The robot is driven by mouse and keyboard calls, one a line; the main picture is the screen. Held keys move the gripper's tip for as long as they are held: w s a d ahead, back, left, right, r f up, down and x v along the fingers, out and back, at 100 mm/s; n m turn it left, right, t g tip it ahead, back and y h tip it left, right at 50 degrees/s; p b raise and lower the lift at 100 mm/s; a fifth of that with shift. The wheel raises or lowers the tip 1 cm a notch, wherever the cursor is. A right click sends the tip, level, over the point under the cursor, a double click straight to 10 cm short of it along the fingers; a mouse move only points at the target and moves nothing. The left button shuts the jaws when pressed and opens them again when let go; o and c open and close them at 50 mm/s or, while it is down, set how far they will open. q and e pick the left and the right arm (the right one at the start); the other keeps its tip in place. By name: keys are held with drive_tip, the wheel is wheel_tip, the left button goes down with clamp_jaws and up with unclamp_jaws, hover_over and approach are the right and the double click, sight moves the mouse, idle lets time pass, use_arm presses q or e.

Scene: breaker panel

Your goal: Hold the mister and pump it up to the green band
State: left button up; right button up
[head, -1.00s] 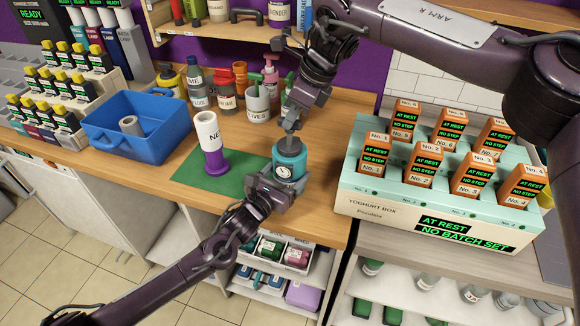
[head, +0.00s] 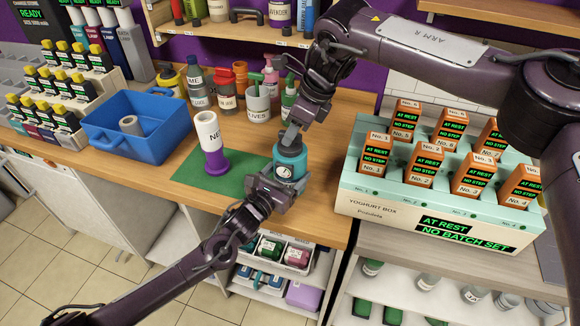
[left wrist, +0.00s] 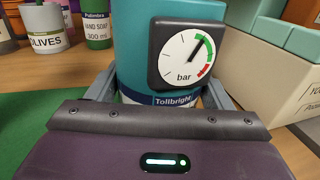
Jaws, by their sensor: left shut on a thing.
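The mister (head: 290,164) is a teal bottle, upright at the front edge of the wooden counter. My left gripper (head: 279,184) is shut around its lower body, and the left wrist view shows a finger on each side of the teal body (left wrist: 137,45). Its round white gauge (left wrist: 185,56), marked bar, has a green band and a red band. The black needle points up and right, at the green band. My right gripper (head: 291,136) is right at the mister's top from above. Its fingers hide the pump handle, and I cannot tell whether they are closed on it.
A white and purple tube (head: 208,140) stands on the green mat (head: 188,170) left of the mister. A blue bin (head: 152,148) is further left. Bottles and an olives pot (head: 258,105) stand behind.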

drive_tip(key=shift+r, duration=0.15)
drive_tip(key=v, duration=0.5)
drive_tip(key=shift+s+d+r, duration=0.1)
drive_tip(key=shift+d+r, duration=0.05)
drive_tip(key=shift+r, duration=0.25)
idle(0.4)
use_arm(q)
drive_tip(key=o, duration=1.2)
drive_tip(key=shift+c, duration=0.2)
